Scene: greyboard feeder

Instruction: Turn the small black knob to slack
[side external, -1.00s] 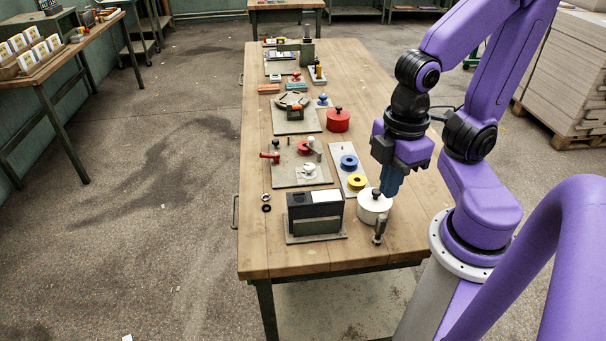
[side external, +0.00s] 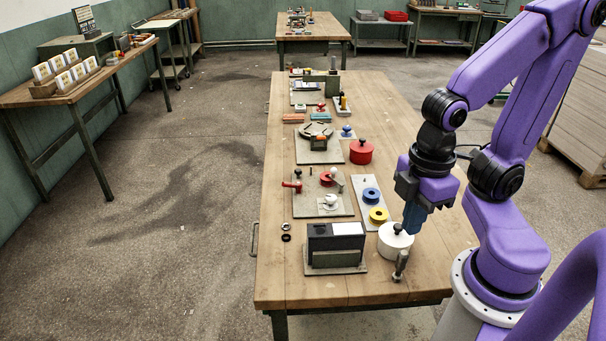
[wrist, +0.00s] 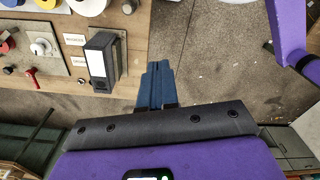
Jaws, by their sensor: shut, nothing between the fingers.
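My gripper (side external: 412,230) is shut and empty, its blue fingers together and pointing down. In the side view it shows just right of a white round canister (side external: 394,243) with a black knob (side external: 398,228) on top; the gap cannot be judged. A grey board (side external: 303,207) carries a red lever (side external: 292,185), a red disc (side external: 327,178) and a white dial (side external: 330,201). A red pot (side external: 361,153) farther back also has a black knob. I cannot tell which black knob the task names. In the wrist view the shut fingers (wrist: 157,66) appear against the floor beyond the table edge.
A black box (side external: 335,243) stands at the front of the table (side external: 275,278). A short grey post (side external: 401,263) stands before the canister. Blue and yellow rings (side external: 378,214) lie on a pale strip.

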